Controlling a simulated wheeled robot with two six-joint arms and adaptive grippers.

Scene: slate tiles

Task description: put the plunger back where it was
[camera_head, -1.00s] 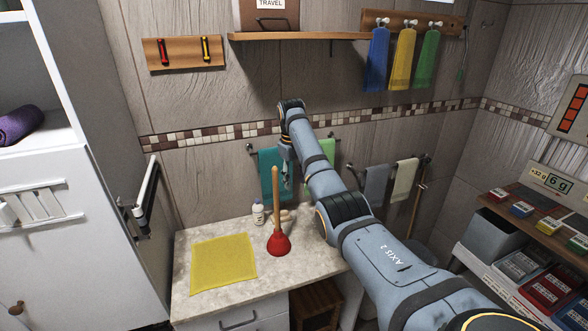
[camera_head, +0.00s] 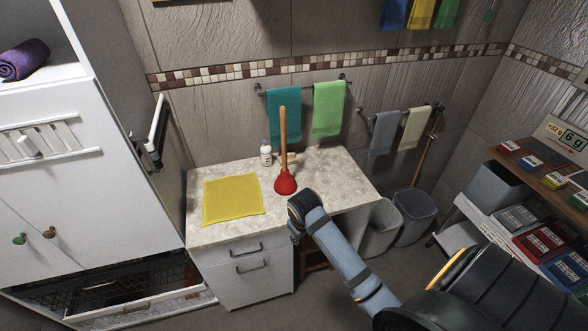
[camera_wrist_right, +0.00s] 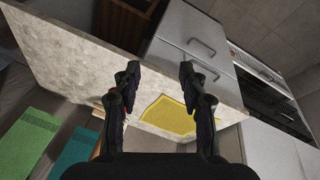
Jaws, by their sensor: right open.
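The plunger (camera_head: 286,183) stands upright on the stone counter (camera_head: 225,232), red cup down and wooden handle up, next to a white bottle (camera_head: 266,153). My right gripper (camera_head: 294,232) is at the counter's front edge, in front of the plunger and apart from it; its fingers are mostly hidden by the wrist in the head view. My left gripper is not in view.
A yellow cloth (camera_head: 233,198) lies left of the plunger. Teal (camera_head: 284,117) and green (camera_head: 328,108) towels hang behind the counter. Grey bins (camera_head: 413,214) stand on the floor to its right. A shelf with boxes (camera_head: 540,240) is at the right. The counter right of the plunger is clear.

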